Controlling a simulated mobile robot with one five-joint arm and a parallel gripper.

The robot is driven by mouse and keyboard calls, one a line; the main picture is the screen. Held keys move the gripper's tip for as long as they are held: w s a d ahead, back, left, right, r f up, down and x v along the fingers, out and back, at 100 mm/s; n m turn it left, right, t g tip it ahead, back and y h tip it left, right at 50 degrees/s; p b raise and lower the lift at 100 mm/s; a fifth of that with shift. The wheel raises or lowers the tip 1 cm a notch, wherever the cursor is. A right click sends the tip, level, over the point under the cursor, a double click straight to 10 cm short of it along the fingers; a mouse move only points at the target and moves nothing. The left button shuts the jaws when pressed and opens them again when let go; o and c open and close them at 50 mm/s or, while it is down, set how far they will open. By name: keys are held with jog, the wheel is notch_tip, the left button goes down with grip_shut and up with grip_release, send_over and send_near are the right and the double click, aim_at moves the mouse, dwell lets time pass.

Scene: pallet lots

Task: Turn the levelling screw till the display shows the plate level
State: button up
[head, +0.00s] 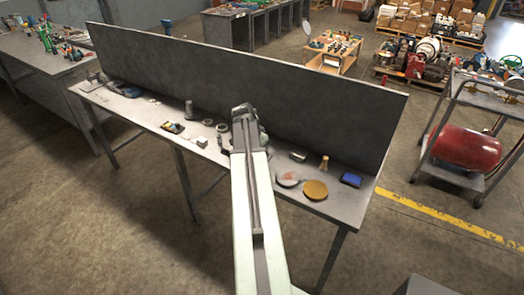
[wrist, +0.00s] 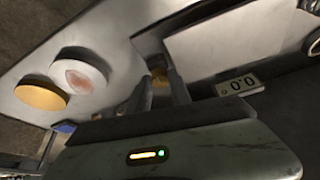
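My gripper (wrist: 159,76) has its two grey fingers either side of a small brass-coloured part, which looks like the levelling screw (wrist: 158,70). The fingers are close together and seem shut on it; the contact itself is partly hidden. A pale flat plate (wrist: 225,42) lies just to the right in the wrist view. Beside it a small display (wrist: 238,86) appears to read 0.0. In the head view my gripper (head: 243,112) is over the bench near its back panel, and my arm hides the screw, plate and display.
The bench (head: 340,205) carries a pinkish disc (head: 288,179), a yellow disc (head: 315,190), a blue box (head: 351,179) and a small wooden piece (head: 324,162) right of my arm. Several small items lie to the left. A tall grey panel (head: 330,110) stands along the back edge.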

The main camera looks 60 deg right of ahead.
jog(key=o, duration=0.3)
jog(key=p+v, duration=0.7)
jog(key=v, duration=0.1)
jog(key=shift+f, duration=0.1)
